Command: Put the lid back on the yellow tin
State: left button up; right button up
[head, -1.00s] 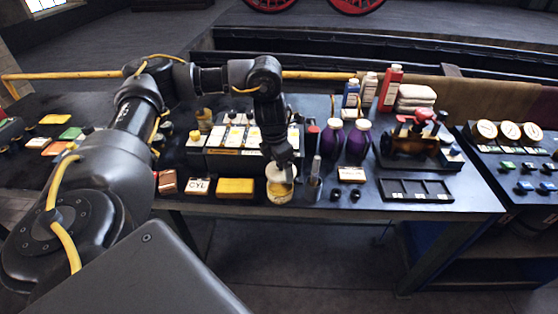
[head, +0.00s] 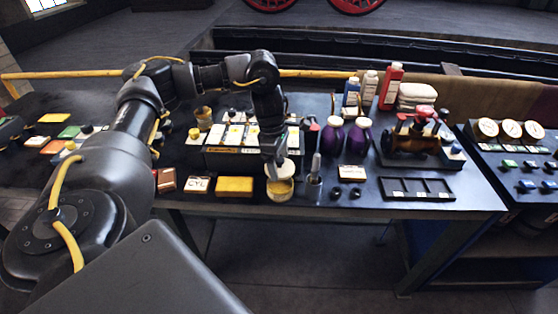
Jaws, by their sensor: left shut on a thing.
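The yellow tin (head: 280,192) stands near the front edge of the bench, its yellow inside partly showing. A pale, cream-coloured round lid (head: 287,168) is just above and behind the tin's opening, seemingly tilted. My left gripper (head: 271,172) comes down from above and is shut on the lid at its left part. I cannot tell whether the lid touches the tin's rim. The gripper hides part of the lid. My right gripper is out of view.
A yellow block (head: 234,186) lies left of the tin. A narrow cup with a tool (head: 314,183) stands close on its right. A rack of cards (head: 232,155) is behind.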

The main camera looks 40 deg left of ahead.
aim_at(279, 168)
pick_arm(q)
notch_tip(279, 168, down, 4)
jog(key=b, duration=0.3)
jog(key=shift+r, duration=0.25)
jog(key=shift+f+b, duration=0.8)
jog(key=shift+f, duration=0.25)
jog(key=shift+d+r+p, duration=0.1)
jog(key=shift+p, duration=0.2)
jog(key=shift+f+p, duration=0.2)
jog(key=shift+p, duration=0.1)
dwell(1.3)
jog(key=o, duration=0.9)
jog(key=shift+r, duration=0.15)
